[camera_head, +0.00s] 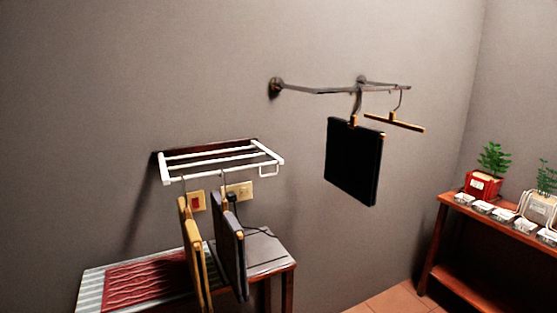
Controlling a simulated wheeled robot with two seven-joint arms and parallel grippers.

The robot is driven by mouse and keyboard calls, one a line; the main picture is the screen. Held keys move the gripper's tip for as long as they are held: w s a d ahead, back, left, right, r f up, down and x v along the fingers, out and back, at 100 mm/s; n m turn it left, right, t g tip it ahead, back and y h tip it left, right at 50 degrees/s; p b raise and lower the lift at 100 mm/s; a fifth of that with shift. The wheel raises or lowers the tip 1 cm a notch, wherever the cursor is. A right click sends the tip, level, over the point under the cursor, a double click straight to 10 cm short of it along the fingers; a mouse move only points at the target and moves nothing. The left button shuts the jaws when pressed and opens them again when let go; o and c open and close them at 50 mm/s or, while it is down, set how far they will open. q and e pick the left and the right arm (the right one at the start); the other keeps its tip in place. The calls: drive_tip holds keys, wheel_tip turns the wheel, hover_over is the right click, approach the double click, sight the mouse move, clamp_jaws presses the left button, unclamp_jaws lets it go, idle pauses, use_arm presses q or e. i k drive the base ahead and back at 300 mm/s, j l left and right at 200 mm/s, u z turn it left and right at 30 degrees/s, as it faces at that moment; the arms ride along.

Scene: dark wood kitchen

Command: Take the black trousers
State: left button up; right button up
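Black trousers (353,163), folded flat on a hanger, hang from the dark metal wall rail (325,91) right of the middle. Their hanger hook goes over the rail. An empty wooden hanger (394,122) hangs on the same rail just to their right. Dark grey folded trousers (230,252) and yellow folded trousers (194,255) hang from the white rack (215,160) at the lower left. Neither of my grippers shows in the head view.
A small table (265,248) with a red and striped cloth (150,280) stands below the white rack. A wooden shelf (490,222) at the right holds potted plants (483,183) and several small labelled containers. The wall and floor below the black trousers look clear.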

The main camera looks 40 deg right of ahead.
sight(353, 158)
drive_tip(key=z, duration=1.85)
drive_tip(key=u, duration=0.55)
drive_tip(key=i+l+u, duration=0.1)
drive_tip(key=l+u, duration=0.95)
